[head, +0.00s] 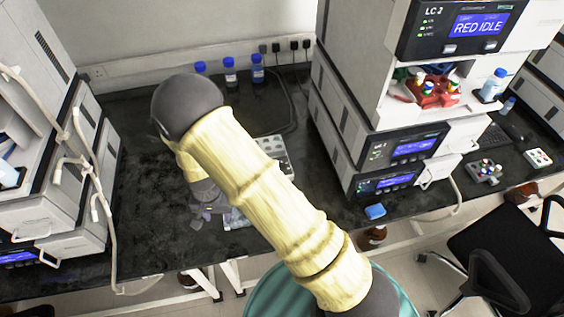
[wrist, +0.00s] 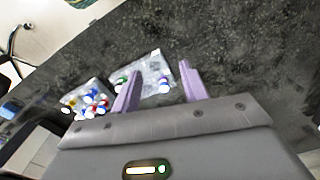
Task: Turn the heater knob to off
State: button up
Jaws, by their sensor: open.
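I cannot make out a heater or its knob in either view. In the head view my arm crosses the middle of the bench and hides part of it. My gripper (head: 203,218) is partly hidden below the arm, low over the dark bench. In the wrist view my gripper (wrist: 158,68) shows two purple fingers spread apart. The fingers hold nothing that I can see.
In the head view, instrument stacks stand left (head: 60,190) and right (head: 345,115). Blue-capped bottles (head: 230,72) stand at the back. A grey holed tray (head: 274,151) sits behind my arm. Bare bench (head: 140,215) lies left.

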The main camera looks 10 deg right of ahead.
jog(key=w+d+r, duration=0.2)
jog(key=d+r, duration=0.5)
jog(key=r, duration=0.2)
jog(key=s+d+r+n+t, duration=0.1)
jog(key=s+d+r, duration=0.3)
jog(key=d+r, duration=0.3)
jog(key=s+d+r+n+t, duration=0.1)
jog(key=s+d+r, duration=0.4)
jog(key=d+r, duration=0.3)
jog(key=d, duration=0.3)
jog(key=shift+s+r+n, duration=0.2)
jog(key=shift+n, duration=0.1)
jog(key=shift+s+a, duration=0.1)
jog(key=shift+c, duration=0.8)
